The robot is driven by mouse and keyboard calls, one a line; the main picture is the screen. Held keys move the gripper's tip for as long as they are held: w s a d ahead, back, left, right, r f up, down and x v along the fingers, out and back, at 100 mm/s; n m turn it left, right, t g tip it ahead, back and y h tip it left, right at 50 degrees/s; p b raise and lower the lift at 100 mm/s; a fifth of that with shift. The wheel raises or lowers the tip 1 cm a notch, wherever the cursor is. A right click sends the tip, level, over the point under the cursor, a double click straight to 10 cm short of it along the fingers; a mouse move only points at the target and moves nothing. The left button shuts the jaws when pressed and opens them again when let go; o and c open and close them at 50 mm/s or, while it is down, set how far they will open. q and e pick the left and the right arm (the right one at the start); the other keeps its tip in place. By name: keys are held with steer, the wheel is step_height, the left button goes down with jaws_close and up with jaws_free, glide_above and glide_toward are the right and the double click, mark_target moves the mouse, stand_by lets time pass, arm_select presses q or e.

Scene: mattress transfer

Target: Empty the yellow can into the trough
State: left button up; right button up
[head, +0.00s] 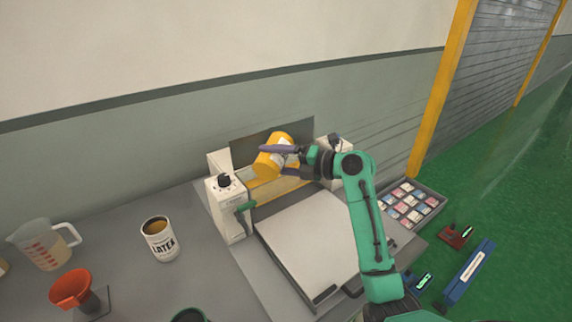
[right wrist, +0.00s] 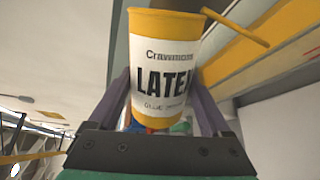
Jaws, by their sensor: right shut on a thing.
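The yellow can (head: 268,161) is held tilted in my right gripper (head: 281,160), over the machine at the back of the bench. In the right wrist view the can (right wrist: 163,70) shows a white label reading LATEX, between the two dark fingers of the gripper (right wrist: 160,105). The trough (head: 280,187) is a yellowish strip between the machine's two white end housings, partly hidden by the can and gripper. I cannot tell whether anything is flowing out of the can. My left gripper is not in view.
A white flat plate (head: 305,240) lies in front of the trough. A white LATEX can (head: 159,240) with brown content, a measuring jug (head: 44,243) and a red funnel (head: 74,288) stand on the left. A tray of small packets (head: 412,204) is at the right.

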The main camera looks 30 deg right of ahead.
steer(key=shift+w+d+f+m+b, duration=0.1)
steer(key=shift+w+d+m+b, duration=0.15)
steer(key=shift+d+m+b, duration=0.15)
stand_by(0.8)
steer(key=shift+w+d+f+m+g+y+b, duration=0.1)
steer(key=shift+w+f+m+g+y+b, duration=0.1)
steer(key=shift+m+b, duration=0.3)
steer(key=shift+w+d+f+m+g+y+b, duration=0.15)
steer(key=shift+m+y+b, duration=0.1)
steer(key=shift+m, duration=0.45)
stand_by(1.8)
